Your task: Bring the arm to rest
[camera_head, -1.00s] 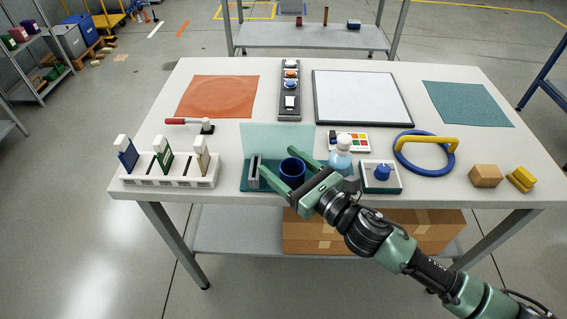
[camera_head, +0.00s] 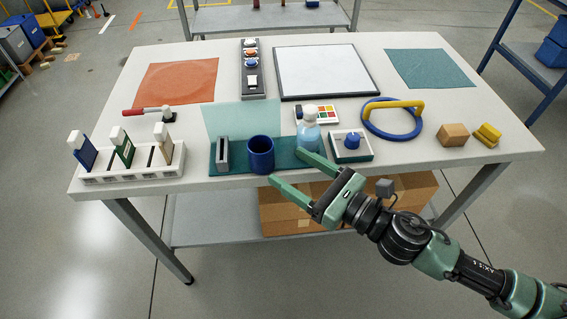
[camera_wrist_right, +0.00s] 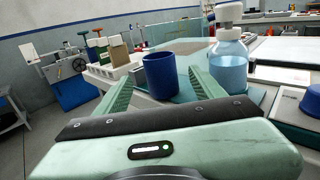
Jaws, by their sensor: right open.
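My right gripper (camera_head: 291,172) is open and empty at the front edge of the table, its two green fingers spread and pointing at the blue cup. In the right wrist view its fingers (camera_wrist_right: 155,92) frame the blue cup (camera_wrist_right: 160,74) from the near side, with nothing between them. The blue cup (camera_head: 260,155) stands upright on the teal mat (camera_head: 236,166). A clear bottle with light blue liquid (camera_head: 308,133) stands just behind the right fingertip; whether they touch I cannot tell. My left gripper is not in view.
A white box with a blue knob (camera_head: 351,146), a blue ring (camera_head: 373,123), a wooden block (camera_head: 453,135) and a yellow block (camera_head: 486,135) lie to the right. Open floor lies before the table.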

